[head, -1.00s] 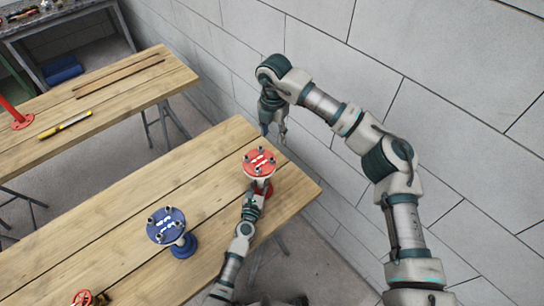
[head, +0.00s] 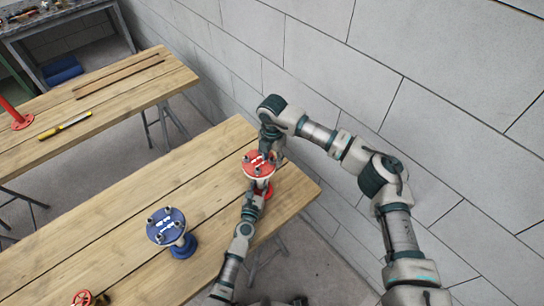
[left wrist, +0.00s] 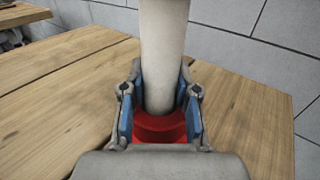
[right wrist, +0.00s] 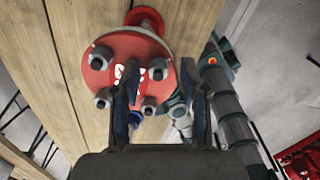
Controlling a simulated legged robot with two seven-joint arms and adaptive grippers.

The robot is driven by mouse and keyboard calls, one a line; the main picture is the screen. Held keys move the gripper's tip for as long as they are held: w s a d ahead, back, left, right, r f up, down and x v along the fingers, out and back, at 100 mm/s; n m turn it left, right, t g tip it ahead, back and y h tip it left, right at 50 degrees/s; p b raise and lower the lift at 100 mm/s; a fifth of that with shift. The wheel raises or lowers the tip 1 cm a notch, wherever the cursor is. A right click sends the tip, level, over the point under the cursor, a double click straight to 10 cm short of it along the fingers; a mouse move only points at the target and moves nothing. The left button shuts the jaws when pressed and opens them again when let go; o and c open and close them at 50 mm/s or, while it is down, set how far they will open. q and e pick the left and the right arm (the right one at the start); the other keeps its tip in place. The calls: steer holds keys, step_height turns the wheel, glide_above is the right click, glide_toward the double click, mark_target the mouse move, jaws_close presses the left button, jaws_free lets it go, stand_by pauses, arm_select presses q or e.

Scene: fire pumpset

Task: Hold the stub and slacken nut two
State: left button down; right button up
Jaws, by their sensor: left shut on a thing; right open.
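The red stub has a red flange (head: 258,165) with several nuts and white marks on top. Its pale pipe (left wrist: 162,60) rises from a red base (left wrist: 160,127) on the wooden bench. My left gripper (left wrist: 160,108) is shut around the pipe, low down near the base. My right gripper (right wrist: 160,92) is open, pointing at the flange (right wrist: 118,75), which also shows in the right wrist view. One nut (right wrist: 158,70) and another nut (right wrist: 149,104) appear between its fingers. I cannot tell which one is nut two, or whether a finger touches it.
A blue stub (head: 166,226) stands on the same bench (head: 110,235), left of the red one. A small red valve wheel (head: 82,298) is at the bottom edge. A second bench (head: 110,95) holds a yellow-handled tool (head: 65,126). A grey block wall (head: 430,80) is close on the right.

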jaws_close()
